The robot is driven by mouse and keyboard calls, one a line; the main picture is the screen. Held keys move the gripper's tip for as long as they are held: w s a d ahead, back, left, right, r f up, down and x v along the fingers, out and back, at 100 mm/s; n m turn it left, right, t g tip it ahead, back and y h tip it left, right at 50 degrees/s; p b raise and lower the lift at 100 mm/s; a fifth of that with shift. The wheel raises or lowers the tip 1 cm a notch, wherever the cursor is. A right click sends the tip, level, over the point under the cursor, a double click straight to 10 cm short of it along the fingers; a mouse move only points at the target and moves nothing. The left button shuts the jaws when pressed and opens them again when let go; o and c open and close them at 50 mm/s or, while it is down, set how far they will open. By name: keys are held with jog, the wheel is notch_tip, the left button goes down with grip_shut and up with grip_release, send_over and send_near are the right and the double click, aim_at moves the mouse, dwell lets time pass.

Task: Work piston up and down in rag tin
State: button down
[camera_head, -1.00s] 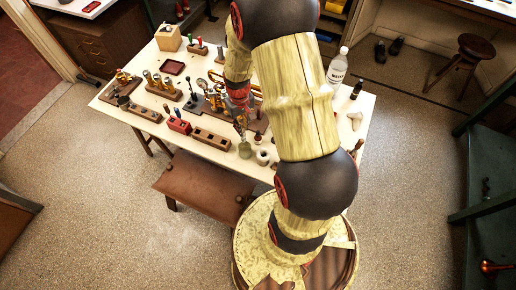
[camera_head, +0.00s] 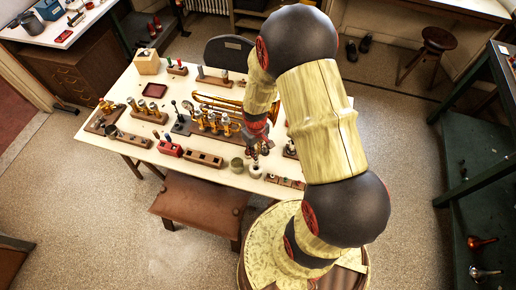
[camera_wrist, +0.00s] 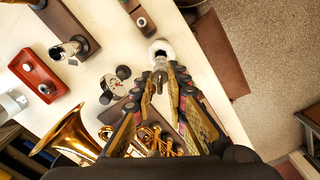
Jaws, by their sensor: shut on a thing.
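My gripper (camera_wrist: 161,82) is shut on a slim grey metal piston (camera_wrist: 160,66), seen between the fingertips in the wrist view. The piston points at a small white round tin (camera_wrist: 161,45) just beyond the fingertips. I cannot tell how far its lower end sits inside the tin. In the head view my gripper (camera_head: 256,152) is over the bench's front edge, above the white tin (camera_head: 255,172). The piston is too small to make out there.
A greenish pot (camera_head: 237,165) stands just left of the tin. A wooden block with holes (camera_head: 203,158) and a red block (camera_head: 170,149) lie further left. A brass horn (camera_head: 225,104) lies behind. A brown padded bench (camera_head: 200,207) stands in front of the worktable (camera_head: 125,85).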

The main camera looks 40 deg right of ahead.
aim_at(256, 164)
jog(key=shift+w+f, duration=0.15)
jog(key=shift+f, duration=0.15)
jog(key=shift+f+b, duration=1.3)
jog(key=shift+f, duration=0.3)
jog(key=shift+f+b, duration=1.25)
jog(key=shift+f, duration=0.55)
dwell(0.5)
jog(key=shift+f, duration=0.1)
dwell(1.6)
jog(key=shift+f+b, duration=1.3)
jog(key=shift+f, duration=0.45)
jog(key=shift+r+p, duration=1.35)
jog(key=shift+r, duration=0.5)
